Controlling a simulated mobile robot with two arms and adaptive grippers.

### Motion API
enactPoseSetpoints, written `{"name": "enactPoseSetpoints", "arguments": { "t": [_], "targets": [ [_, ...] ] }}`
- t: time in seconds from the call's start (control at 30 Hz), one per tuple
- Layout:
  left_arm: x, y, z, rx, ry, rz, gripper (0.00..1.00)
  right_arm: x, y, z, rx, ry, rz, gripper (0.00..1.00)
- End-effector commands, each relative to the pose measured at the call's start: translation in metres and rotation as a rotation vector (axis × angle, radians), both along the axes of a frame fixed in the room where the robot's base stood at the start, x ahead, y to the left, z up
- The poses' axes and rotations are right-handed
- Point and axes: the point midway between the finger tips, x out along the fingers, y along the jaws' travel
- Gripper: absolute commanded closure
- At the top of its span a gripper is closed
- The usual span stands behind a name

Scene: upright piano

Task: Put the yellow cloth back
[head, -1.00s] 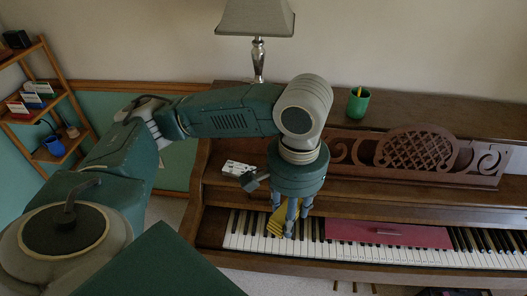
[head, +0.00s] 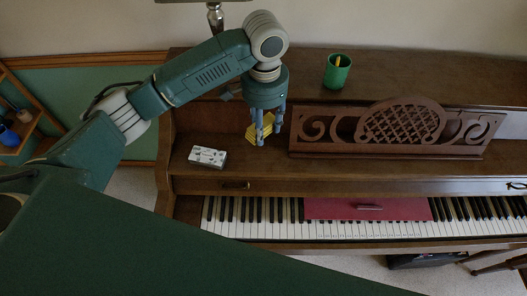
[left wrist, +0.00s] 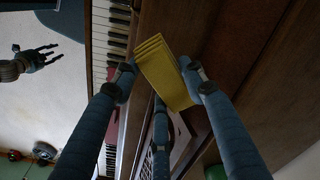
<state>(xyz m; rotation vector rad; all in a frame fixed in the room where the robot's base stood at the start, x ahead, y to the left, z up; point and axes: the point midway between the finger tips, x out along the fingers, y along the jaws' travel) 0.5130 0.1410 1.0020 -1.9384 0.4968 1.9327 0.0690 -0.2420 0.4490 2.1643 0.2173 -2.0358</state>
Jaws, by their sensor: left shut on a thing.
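The yellow cloth (head: 262,129) is folded and hangs between the fingers of my left gripper (head: 264,135), in front of the piano's upper panel, left of the music stand. It also shows in the left wrist view (left wrist: 162,72), where the blue-grey fingers (left wrist: 160,82) are shut on it. Part of the cloth is hidden by the fingers. The upright piano (head: 225,187) stands below and behind the gripper. I cannot tell exactly how high the cloth is above the ledge. My right gripper is not in the head view; a dark hand (left wrist: 38,60) shows open at the left of the left wrist view.
A white box-like device (head: 207,156) lies on the piano ledge left of the cloth. A green cup (head: 337,71) stands on the piano top. The carved music stand (head: 390,130) is to the right. A red strip (head: 365,209) lies on the keys. A lamp (head: 214,18) stands behind.

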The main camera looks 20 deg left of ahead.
Motion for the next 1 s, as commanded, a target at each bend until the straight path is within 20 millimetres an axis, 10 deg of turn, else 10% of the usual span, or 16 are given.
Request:
{"name": "enactPoseSetpoints", "arguments": {
  "t": [0.3, 1.0],
  "targets": [
    [-0.001, 0.001, -0.073, 0.001, 0.002, 0.001, 0.82, 0.035, 0.006, 0.017, 0.009, -0.051, -0.001, 0.60],
    [0.000, 0.000, -0.129, 0.000, -0.001, 0.000, 0.82, 0.017, 0.009, 0.022, 0.012, -0.024, -0.004, 0.60]
  ]
}}
